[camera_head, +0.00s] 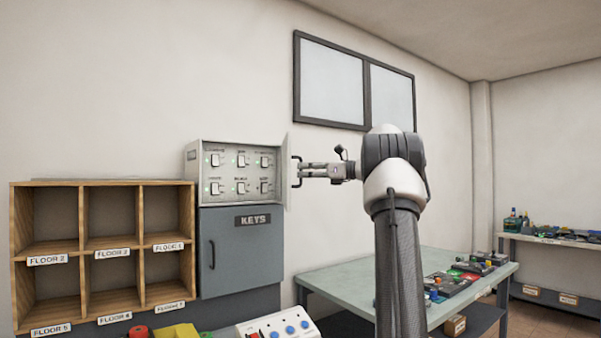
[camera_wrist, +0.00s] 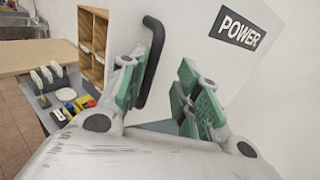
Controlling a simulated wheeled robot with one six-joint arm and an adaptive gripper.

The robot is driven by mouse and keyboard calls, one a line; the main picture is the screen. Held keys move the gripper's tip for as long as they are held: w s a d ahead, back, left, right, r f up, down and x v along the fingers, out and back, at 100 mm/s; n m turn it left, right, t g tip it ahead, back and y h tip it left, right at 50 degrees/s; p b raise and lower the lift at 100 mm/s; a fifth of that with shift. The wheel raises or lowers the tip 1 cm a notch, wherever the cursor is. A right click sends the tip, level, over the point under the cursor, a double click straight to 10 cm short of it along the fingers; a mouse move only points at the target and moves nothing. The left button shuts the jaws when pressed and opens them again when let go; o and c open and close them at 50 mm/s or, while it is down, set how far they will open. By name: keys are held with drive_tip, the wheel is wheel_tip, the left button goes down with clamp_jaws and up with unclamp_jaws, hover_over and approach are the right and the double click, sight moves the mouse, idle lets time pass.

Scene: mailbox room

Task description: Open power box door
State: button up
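The power box (camera_head: 240,172) is a light grey wall cabinet above the keys cabinet. Its door (camera_head: 288,170) stands swung open to the right, seen nearly edge-on, and the switches inside show. In the wrist view the white door (camera_wrist: 195,45) carries a POWER label (camera_wrist: 238,25) and a black bar handle (camera_wrist: 151,62). The handle (camera_head: 297,172) also shows in the head view. My gripper (camera_head: 303,170) is at the handle, on the door's right. In the wrist view my gripper (camera_wrist: 162,82) has its fingers apart. The handle's lower part lies close beside the left finger; contact is unclear.
The closed grey keys cabinet (camera_head: 240,250) is below the power box. Wooden pigeonholes (camera_head: 110,245) stand at left. A button panel (camera_head: 280,328) is at the bottom. A table (camera_head: 350,283) with several items is at right.

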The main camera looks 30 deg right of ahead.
drive_tip(key=shift+s+d, duration=0.25)
drive_tip(key=shift+d, duration=0.3)
drive_tip(key=shift+s+d, duration=0.2)
drive_tip(key=shift+d, duration=0.3)
